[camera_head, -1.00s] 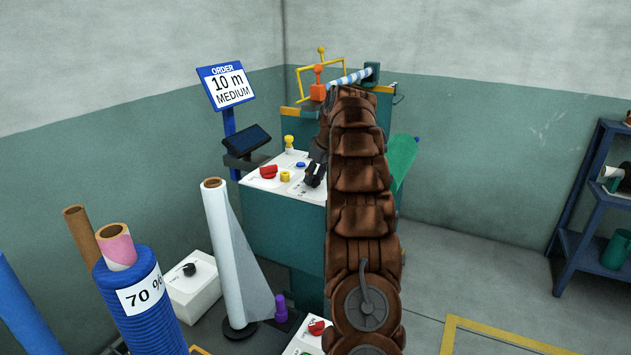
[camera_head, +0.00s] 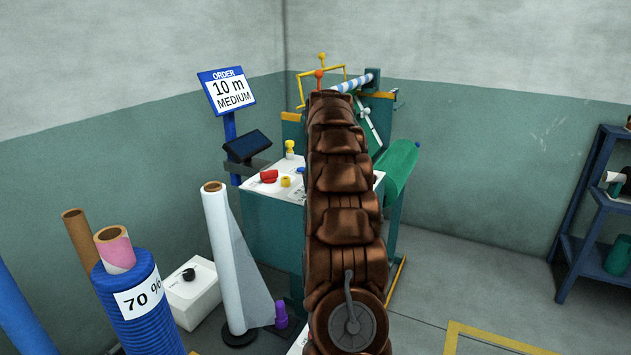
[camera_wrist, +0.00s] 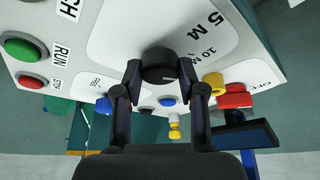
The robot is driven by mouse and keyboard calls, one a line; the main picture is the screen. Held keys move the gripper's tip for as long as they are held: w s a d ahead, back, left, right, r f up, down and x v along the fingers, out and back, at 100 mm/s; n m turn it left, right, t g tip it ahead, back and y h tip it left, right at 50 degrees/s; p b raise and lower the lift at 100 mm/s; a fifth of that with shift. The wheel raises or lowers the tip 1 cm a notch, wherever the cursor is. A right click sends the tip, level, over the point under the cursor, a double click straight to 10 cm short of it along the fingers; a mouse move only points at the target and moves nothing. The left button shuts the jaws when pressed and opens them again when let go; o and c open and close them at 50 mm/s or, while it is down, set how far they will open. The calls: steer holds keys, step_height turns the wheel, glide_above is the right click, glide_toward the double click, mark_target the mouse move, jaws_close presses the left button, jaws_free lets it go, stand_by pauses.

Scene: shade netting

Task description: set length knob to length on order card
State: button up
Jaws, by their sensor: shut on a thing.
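The order card (camera_head: 230,90) reads "10 m MEDIUM" on a blue-framed stand in the head view. In the wrist view, a round black knob (camera_wrist: 158,62) sits on a white panel (camera_wrist: 100,12) beside the labels "5 M" and "10 M" (camera_wrist: 203,50). My gripper (camera_wrist: 160,74) is shut on this knob, one finger on each side. A short pale mark shows on the knob, but I cannot tell exactly which label it points at. In the head view, my arm hides the gripper and the knob.
Green and red buttons (camera_wrist: 22,48) lie left of the knob in the wrist view. A yellow knob (camera_wrist: 213,82) and a red knob (camera_wrist: 236,97) are close on its right. A white film roll (camera_head: 222,255) stands left of my arm.

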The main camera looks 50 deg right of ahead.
stand_by(0.3)
steer(key=o, duration=1.1)
steer(key=shift+o, duration=0.2)
steer(key=v, duration=1.2)
steer(key=shift+a, duration=0.1)
